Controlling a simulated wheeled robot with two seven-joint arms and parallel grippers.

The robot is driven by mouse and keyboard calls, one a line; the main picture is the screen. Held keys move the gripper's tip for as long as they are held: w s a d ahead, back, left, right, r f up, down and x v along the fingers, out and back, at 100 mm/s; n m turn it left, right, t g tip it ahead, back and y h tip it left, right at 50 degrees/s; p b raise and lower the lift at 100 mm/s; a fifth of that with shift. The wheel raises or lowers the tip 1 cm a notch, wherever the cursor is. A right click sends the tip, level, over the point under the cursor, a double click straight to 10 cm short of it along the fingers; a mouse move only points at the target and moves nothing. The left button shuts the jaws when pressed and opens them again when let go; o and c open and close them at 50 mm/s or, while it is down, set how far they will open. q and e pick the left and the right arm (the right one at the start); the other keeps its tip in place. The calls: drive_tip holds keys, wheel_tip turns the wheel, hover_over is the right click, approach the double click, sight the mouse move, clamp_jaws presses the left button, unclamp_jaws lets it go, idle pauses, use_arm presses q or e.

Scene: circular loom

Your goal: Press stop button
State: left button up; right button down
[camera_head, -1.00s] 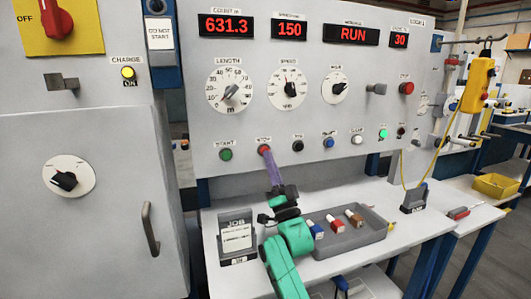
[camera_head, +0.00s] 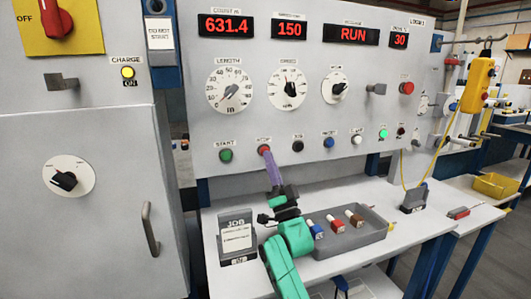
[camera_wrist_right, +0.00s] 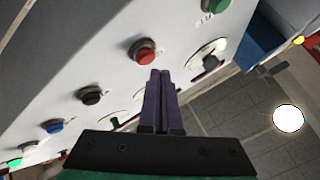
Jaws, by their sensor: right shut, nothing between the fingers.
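The red stop button (camera_head: 264,149) is on the sloping lower panel under its label, between the green start button (camera_head: 226,155) and a black button (camera_head: 298,146). My right gripper (camera_head: 268,155) is shut and empty, with its purple fingers pointing up at the stop button. In the head view the fingertips overlap the button's lower edge. In the right wrist view the red button (camera_wrist_right: 145,55) shows just above and left of the fingertips (camera_wrist_right: 160,72); contact cannot be told. The display (camera_head: 354,36) reads RUN. My left gripper is not in view.
Below the panel a grey tray (camera_head: 350,240) holds several coloured pieces, beside a JOB card stand (camera_head: 238,238). Blue, white and lit green buttons (camera_head: 383,133) continue to the right. A yellow pendant (camera_head: 478,85) hangs at right. A grey cabinet (camera_head: 90,220) fills the left.

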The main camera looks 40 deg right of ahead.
drive_tip(key=shift+w+d, duration=0.15)
drive_tip(key=shift+w, duration=0.25)
drive_tip(key=shift+w+d+b, duration=0.15)
drive_tip(key=shift+w+b, duration=0.15)
drive_tip(key=shift+w, duration=0.1)
idle(0.8)
idle(0.3)
drive_tip(key=shift+s+a+p, duration=0.3)
drive_tip(key=shift+s+p, duration=0.05)
drive_tip(key=shift+s, duration=0.45)
drive_tip(key=shift+s+a+p, duration=0.3)
drive_tip(key=shift+s, duration=0.5)
drive_tip(key=shift+s+a+p, duration=0.25)
drive_tip(key=shift+s, duration=0.5)
drive_tip(key=shift+s+a+p, duration=0.3)
drive_tip(key=shift+s, duration=0.5)
drive_tip(key=shift+y, duration=0.3)
